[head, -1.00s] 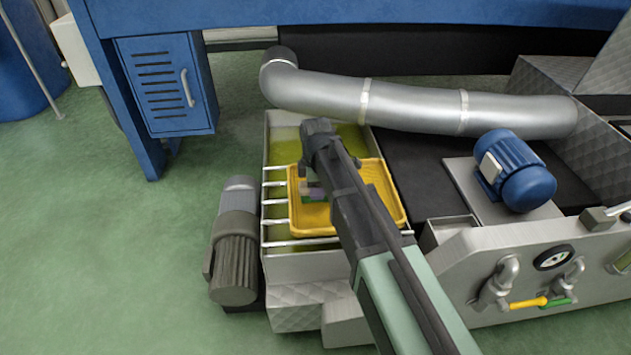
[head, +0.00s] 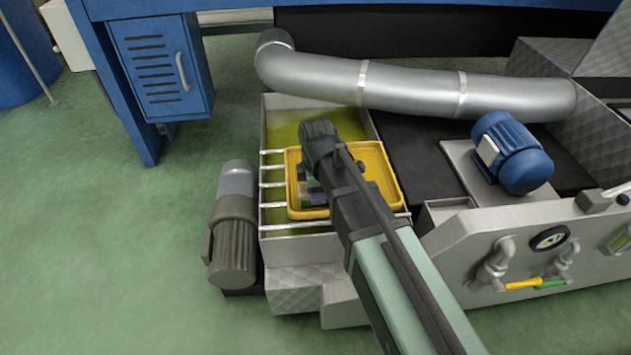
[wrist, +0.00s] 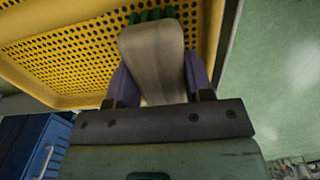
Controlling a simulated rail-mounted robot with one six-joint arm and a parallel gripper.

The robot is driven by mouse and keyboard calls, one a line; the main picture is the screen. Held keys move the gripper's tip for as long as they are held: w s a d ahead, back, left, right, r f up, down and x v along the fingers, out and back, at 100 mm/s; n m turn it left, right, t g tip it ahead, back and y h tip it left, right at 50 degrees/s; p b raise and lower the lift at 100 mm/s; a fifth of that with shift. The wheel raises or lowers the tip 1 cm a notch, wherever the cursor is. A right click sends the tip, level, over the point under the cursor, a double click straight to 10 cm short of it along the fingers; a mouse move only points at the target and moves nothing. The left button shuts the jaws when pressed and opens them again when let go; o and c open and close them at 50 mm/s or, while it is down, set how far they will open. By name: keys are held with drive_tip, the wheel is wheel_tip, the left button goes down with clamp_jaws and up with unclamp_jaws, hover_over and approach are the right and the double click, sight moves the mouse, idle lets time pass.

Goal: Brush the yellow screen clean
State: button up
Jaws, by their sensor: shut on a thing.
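The yellow screen (head: 378,168) is a shallow perforated tray with a raised rim, over the tank of yellow-green liquid in the head view. Its perforated face (wrist: 75,52) fills the upper left of the wrist view. My gripper (wrist: 157,78) has purple fingers shut on the sides of a brush with a beige block (wrist: 155,52) and green bristles (wrist: 150,15). The bristles are at the screen's face; I cannot tell whether they touch it. In the head view my gripper (head: 313,192) is over the screen's left part, and my arm hides part of the screen.
Metal bars (head: 272,184) cross the tank (head: 290,112) at the left. A silver duct (head: 410,90) runs behind it. A grey motor (head: 234,225) stands left, a blue motor (head: 512,152) right. Green floor lies open at left.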

drive_tip(key=shift+s+r, duration=0.1)
drive_tip(key=shift+w+a+f, duration=0.1)
drive_tip(key=shift+w, duration=0.9)
drive_tip(key=shift+w+a+f, duration=0.1)
drive_tip(key=shift+w, duration=0.9)
drive_tip(key=shift+w+a+r, duration=0.1)
drive_tip(key=shift+w+a, duration=0.1)
drive_tip(key=shift+w, duration=1.7)
drive_tip(key=shift+w+a+f, duration=0.1)
drive_tip(key=shift+w+a, duration=0.15)
drive_tip(key=shift+w, duration=1.65)
drive_tip(key=shift+w+a+r, duration=0.1)
drive_tip(key=shift+w+a, duration=0.1)
drive_tip(key=shift+w, duration=1.7)
drive_tip(key=shift+r, duration=0.1)
wheel_tip(320, 180, up, 6)
drive_tip(key=p, duration=0.6)
wheel_tip(320, 180, up, 3)
drive_tip(key=p, duration=0.3)
